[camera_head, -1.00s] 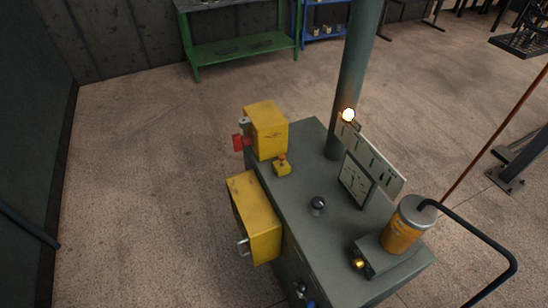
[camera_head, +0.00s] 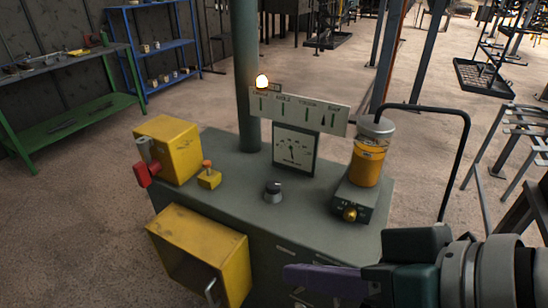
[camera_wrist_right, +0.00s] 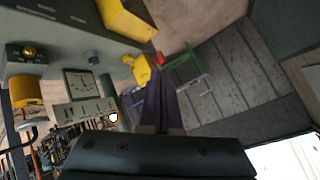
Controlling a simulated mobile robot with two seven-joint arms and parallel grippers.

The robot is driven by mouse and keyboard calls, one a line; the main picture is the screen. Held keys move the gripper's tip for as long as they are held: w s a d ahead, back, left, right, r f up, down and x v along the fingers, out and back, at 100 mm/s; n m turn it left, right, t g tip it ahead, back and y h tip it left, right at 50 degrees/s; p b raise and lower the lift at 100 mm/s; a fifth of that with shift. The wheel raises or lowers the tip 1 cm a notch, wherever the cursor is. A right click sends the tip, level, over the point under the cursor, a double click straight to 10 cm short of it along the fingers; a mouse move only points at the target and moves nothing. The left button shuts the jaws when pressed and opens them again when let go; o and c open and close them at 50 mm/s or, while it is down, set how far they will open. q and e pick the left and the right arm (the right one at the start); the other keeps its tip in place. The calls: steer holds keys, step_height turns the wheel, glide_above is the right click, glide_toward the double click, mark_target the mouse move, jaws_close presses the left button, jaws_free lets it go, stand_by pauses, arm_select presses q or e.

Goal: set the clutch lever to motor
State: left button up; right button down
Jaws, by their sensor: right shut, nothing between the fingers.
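The grey machine cabinet (camera_head: 230,165) stands in the middle of the head view. My right gripper (camera_head: 290,273) is at the lower right, in front of the cabinet's front face; its purple fingers are shut and empty. They also show in the wrist view (camera_wrist_right: 162,85). Part of the front panel shows small pale labels, but the gripper hides some of it. I cannot make out a lever marked clutch. A red-ended lever (camera_head: 146,174) sits on the upper yellow box (camera_head: 170,148), and a grey handle (camera_head: 211,290) on the lower yellow box (camera_head: 205,245). My left gripper is not in view.
A green post (camera_head: 246,80) rises behind. Floor is clear at left.

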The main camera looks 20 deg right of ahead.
steer(key=w+d+f+m+t+b, duration=0.1)
steer(key=w+f+m+t+b, duration=0.25)
steer(key=f+b, duration=0.95)
steer(key=w+f+m+t+b, duration=0.2)
steer(key=f+m+t+b, duration=0.15)
steer(key=f+b, duration=1)
steer(key=d+f+m+t+h+b, duration=0.1)
steer(key=d+f+m+h+b, duration=0.4)
steer(key=f+b, duration=0.7)
steer(key=d+f+m+t+h+b, duration=0.2)
steer(key=d+f+m+h+b, duration=0.3)
steer(key=f+b, duration=0.8)
steer(key=d+m+b, duration=0.3)
steer(key=m+b, duration=0.2)
steer(key=b, duration=0.1)
steer(key=shift+w+d+f+b, duration=0.25)
steer(key=shift+w+d+b, duration=0.05)
steer(key=shift+d+b, duration=0.05)
steer(key=x, duration=1)
steer(key=shift+b, duration=0.4)
